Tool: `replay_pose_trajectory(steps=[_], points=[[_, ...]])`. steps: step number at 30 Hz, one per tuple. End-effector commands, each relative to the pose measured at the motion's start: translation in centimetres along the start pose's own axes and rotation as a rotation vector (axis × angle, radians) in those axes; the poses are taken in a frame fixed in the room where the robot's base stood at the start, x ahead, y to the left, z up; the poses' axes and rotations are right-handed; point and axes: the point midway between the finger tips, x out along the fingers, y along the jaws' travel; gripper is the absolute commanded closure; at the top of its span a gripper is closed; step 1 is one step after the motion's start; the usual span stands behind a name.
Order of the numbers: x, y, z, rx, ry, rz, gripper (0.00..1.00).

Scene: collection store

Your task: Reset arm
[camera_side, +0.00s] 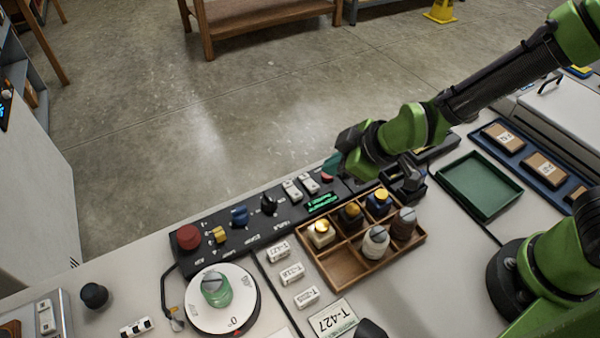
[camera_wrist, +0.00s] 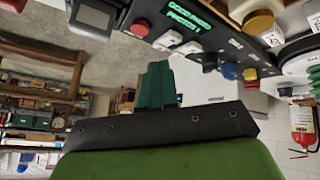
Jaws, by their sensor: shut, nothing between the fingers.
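My gripper shows in the wrist view (camera_wrist: 158,85) with its dark green fingers together and nothing between them. In the side view its fingertips (camera_side: 331,165) point left, close to the back of the black control panel (camera_side: 285,207), near the panel's lit display. I cannot tell whether they touch the panel. My arm reaches in from the upper right. The wrist view is tilted and looks out past the bench, with the panel's display (camera_wrist: 185,15) along its top.
A wooden compartment tray (camera_side: 345,265) holds several small bottles. A turntable (camera_side: 245,300) bears a green-and-grey jar (camera_side: 216,289). An empty green tray (camera_side: 480,185) and a blue tray (camera_side: 515,150) with boxes are at right. The panel carries knobs and a red button (camera_side: 188,237). Open floor lies behind.

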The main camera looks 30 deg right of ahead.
Motion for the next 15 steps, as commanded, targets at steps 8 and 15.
replay_pose_trajectory(steps=[8,15], points=[[-9.2,0.7,1.4,0.561,-0.095,-0.203,1.0],[-18.2,4.6,5.5,0.945,-0.14,-0.104,1.0]])
